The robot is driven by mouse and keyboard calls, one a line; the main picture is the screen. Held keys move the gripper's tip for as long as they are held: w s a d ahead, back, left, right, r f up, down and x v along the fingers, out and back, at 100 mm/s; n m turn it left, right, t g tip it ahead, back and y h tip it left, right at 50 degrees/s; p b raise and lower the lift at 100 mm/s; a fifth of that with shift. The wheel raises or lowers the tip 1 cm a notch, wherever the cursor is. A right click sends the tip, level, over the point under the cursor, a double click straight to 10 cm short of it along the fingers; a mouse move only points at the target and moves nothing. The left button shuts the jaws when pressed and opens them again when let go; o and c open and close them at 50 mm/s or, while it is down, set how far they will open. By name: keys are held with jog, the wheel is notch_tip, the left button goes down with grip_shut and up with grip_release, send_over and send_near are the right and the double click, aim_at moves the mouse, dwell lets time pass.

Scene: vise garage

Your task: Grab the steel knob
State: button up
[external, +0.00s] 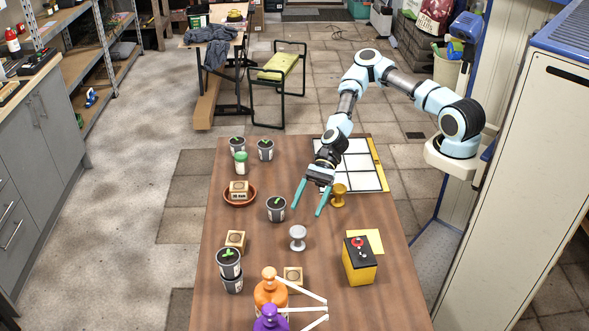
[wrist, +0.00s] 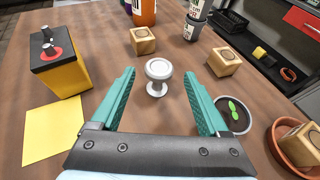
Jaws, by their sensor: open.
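The steel knob (external: 297,236) is a silver-grey knob with a round flat top on a short stem. It stands upright on the brown wooden table (external: 236,305). In the wrist view the steel knob (wrist: 158,75) shows between and just beyond the fingertips. My gripper (external: 310,211) is open and empty, with teal fingers pointing down toward the table, behind the knob in the external view. Its two fingers also show in the wrist view (wrist: 160,85), spread wide on either side. They appear apart from the knob.
A brass knob (external: 339,194) stands close to my right finger in the external view. A potted plant (external: 276,208) is left of the gripper. A yellow and black box (external: 359,261) with a yellow sheet (external: 372,240), wooden blocks (external: 235,240) and an orange bottle (external: 270,291) surround the knob.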

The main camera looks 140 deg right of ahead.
aim_at(296, 241)
notch_tip(296, 241, down, 4)
jog(key=shift+r, duration=0.25)
jog(key=p+x, duration=0.1)
jog(key=x, duration=0.3)
jog(key=shift+w+f, duration=0.25)
jog(key=p+x, duration=0.2)
jog(key=x, duration=0.3)
jog(key=shift+w+a+p, duration=0.15)
jog(key=shift+p, duration=0.2)
jog(key=shift+w+f, duration=0.35)
grip_shut()
